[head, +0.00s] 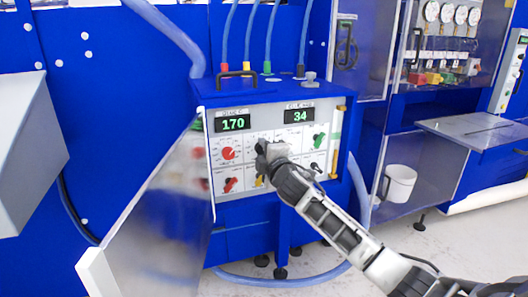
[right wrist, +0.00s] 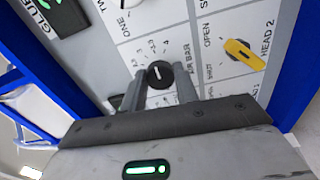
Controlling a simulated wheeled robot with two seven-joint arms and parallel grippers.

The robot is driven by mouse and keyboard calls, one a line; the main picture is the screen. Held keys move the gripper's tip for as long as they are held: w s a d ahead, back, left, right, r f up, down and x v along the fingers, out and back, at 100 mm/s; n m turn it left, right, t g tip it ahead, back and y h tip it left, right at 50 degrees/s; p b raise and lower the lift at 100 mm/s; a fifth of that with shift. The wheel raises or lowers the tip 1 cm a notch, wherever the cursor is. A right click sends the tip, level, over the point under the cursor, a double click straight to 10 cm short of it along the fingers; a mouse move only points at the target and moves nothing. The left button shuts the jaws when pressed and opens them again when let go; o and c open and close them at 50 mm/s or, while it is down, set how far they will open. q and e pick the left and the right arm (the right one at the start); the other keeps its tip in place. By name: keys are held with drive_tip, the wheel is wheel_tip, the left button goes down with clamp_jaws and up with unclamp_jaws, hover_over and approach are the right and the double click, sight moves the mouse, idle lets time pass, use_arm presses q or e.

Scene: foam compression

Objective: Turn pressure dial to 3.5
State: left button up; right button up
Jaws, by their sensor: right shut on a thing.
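The control panel (head: 327,143) is on the front of a blue box, with two green displays reading 170 and 34. The black pressure dial (right wrist: 160,74), beside the words "AIR BAR" and a printed number scale, sits between the fingertips of my right gripper (right wrist: 160,88). The gripper is shut on it. Its white pointer mark is too small to read exactly against the scale. In the head view my right gripper (head: 268,152) reaches the panel's middle and hides the dial. My left gripper is not in view.
A yellow knob (right wrist: 243,54) marked "HEAD 2" is close beside the dial. Red knobs (head: 228,153) and a green knob (head: 319,140) share the panel. An open clear door (head: 160,215) stands at the panel's left. A white bucket (head: 400,183) is to the right.

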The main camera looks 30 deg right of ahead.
drive_tip(key=o, duration=1)
drive_tip(key=shift+s, duration=0.1)
drive_tip(key=b+v, duration=0.1)
drive_tip(key=v, duration=1.4)
drive_tip(key=shift+s+a, duration=0.2)
drive_tip(key=shift+s, duration=0.15)
